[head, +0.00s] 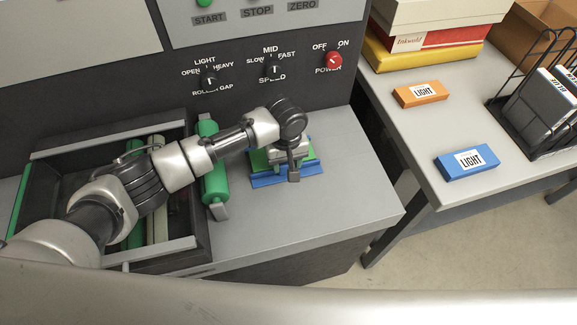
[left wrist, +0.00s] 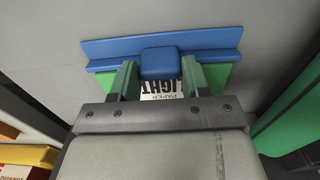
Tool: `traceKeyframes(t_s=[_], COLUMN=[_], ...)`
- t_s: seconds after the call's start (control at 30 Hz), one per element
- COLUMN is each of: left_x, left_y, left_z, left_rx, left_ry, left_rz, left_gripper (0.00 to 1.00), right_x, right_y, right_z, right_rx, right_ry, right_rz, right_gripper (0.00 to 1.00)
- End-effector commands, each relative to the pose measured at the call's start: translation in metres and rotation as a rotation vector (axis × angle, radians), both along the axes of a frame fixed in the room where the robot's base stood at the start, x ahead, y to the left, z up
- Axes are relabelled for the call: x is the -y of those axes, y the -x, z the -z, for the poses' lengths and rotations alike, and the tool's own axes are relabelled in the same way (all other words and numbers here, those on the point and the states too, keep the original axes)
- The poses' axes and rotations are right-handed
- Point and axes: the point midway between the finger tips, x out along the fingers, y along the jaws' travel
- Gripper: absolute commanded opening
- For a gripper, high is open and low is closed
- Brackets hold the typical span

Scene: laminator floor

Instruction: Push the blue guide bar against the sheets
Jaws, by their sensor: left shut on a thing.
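The blue guide bar (head: 265,181) lies on the grey top right of the green roller. In the left wrist view the guide bar (left wrist: 105,52) is a long strip with a raised block at its middle. My left gripper (head: 290,170) is over it, and in the wrist view the gripper (left wrist: 160,75) is shut on that block, one finger on each side. The green sheets (left wrist: 217,76), with a white label reading LIGHT, lie along the bar's near side; whether they touch it I cannot tell. The gripper hides much of the sheets (head: 257,160). My right gripper is not in view.
A green roller (head: 213,165) and an open roller bay (head: 40,190) are to the left. The control panel (head: 330,70) rises behind. A side table (head: 415,140) at right holds an orange pack (head: 421,93), a blue pack (head: 467,162) and a wire rack (head: 530,110). The front-right top is clear.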

Motion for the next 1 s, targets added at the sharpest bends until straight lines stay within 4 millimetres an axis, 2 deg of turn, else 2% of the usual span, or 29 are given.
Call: traceKeyframes(t_s=[0.1, 0.13, 0.27, 0.53, 0.67, 0.77, 1.0], left_x=[-0.001, -0.001, -0.001, 0.0, 0.0, 0.0, 0.0], left_y=[-0.003, -0.003, -0.003, -0.001, -0.002, -0.002, -0.003], left_z=[-0.003, -0.003, -0.002, -0.002, -0.01, -0.025, -0.073], left_rx=[0.01, 0.01, 0.008, 0.005, 0.007, 0.009, 0.009], left_ry=[-0.002, -0.002, -0.002, -0.002, 0.001, 0.001, 0.001], left_rz=[-0.002, -0.002, -0.002, -0.001, -0.001, -0.001, -0.001], left_gripper=[0.04, 0.51, 0.71, 0.72, 0.72, 0.72, 0.72], right_x=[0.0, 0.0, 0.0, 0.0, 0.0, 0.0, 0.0], right_y=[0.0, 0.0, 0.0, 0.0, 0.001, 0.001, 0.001], right_z=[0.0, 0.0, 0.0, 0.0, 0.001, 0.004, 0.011], right_rx=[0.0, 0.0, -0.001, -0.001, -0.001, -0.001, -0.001], right_ry=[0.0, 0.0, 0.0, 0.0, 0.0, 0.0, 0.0], right_rz=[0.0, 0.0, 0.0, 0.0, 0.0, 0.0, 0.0], right_gripper=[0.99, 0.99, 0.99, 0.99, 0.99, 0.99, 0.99])
